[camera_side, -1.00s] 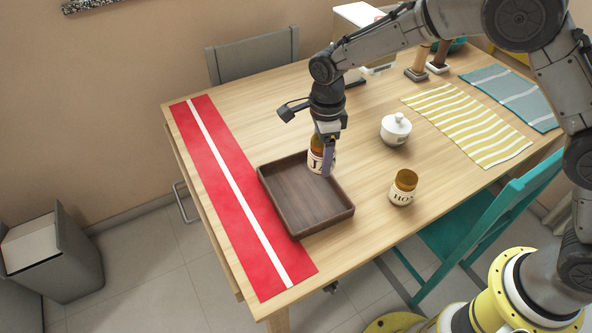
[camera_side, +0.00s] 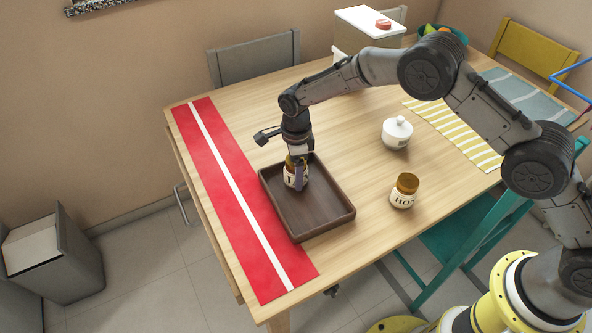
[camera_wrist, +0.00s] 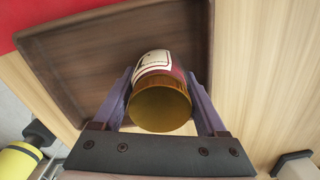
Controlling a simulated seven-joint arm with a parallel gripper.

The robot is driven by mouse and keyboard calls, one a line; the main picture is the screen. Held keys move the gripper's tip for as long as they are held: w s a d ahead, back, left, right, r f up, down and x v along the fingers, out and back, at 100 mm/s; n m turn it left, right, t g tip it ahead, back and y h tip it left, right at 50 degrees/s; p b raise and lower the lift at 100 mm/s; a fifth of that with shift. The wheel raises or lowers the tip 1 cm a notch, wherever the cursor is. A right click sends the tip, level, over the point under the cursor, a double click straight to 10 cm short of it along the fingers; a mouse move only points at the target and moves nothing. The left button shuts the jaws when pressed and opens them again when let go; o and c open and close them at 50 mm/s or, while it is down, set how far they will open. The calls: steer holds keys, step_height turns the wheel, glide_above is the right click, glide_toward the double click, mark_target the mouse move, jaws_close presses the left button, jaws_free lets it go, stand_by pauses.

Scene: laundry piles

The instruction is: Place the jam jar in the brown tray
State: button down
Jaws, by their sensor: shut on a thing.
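The jam jar (camera_side: 290,180), with a gold lid and a white label, is between the fingers of my gripper (camera_side: 298,172). In the side view it is over the far left part of the brown tray (camera_side: 325,228). In the wrist view the jar (camera_wrist: 158,95) shows lid-first between both purple fingers of my gripper (camera_wrist: 160,88), which are shut on it. The tray (camera_wrist: 50,75) lies behind the jar there. Whether the jar's base touches the tray floor is hidden.
A honey jar (camera_side: 404,192) stands right of the tray. A white lidded pot (camera_side: 396,132) stands farther back. A red runner (camera_side: 225,180) with a white stripe lies along the tray's left side. Bare table (camera_side: 350,130) lies behind the tray.

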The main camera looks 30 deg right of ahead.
stand_by(0.3)
jaws_free()
steer(key=shift+f, duration=0.15)
step_height(320, 180, up, 12)
steer(key=shift+r, duration=0.2)
stand_by(0.3)
